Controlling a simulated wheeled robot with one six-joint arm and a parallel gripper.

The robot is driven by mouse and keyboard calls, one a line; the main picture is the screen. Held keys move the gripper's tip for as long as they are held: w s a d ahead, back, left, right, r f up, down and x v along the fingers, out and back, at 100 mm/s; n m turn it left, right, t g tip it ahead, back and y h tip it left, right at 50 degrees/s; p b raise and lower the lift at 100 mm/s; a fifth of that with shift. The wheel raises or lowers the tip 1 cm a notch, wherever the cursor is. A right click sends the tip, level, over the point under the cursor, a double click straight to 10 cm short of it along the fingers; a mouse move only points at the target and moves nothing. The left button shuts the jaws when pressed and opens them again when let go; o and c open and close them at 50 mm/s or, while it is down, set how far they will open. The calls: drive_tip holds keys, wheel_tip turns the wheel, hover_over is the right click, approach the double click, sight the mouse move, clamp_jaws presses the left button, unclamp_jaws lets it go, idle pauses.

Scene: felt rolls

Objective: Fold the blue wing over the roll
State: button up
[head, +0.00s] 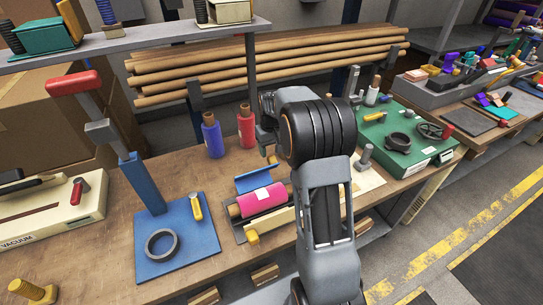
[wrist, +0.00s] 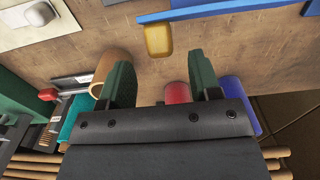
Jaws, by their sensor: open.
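The pink roll (head: 262,200) lies on a small grey tray on the workbench, a brown core showing at its left end. The blue wing (head: 255,179) stands open behind the roll, apart from it; in the wrist view its edge (wrist: 220,10) crosses the top. A yellow tab (wrist: 158,40) sits against that edge. My gripper (wrist: 158,65) is open and empty, with the tab just ahead of the gap between its dark green fingers. In the head view my gripper (head: 269,143) is mostly hidden by my arm, above the bench behind the wing.
A blue spool (head: 213,138) and a red spool (head: 246,128) stand close behind the wing. A cream strip with a yellow tab (head: 253,238) lies in front of the roll. A blue clamp stand (head: 150,190) is at left, a green case (head: 400,140) at right.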

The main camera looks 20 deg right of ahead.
sight(272, 157)
drive_tip(key=shift+f, duration=1.95)
drive_tip(key=shift+c, duration=0.2)
clamp_jaws()
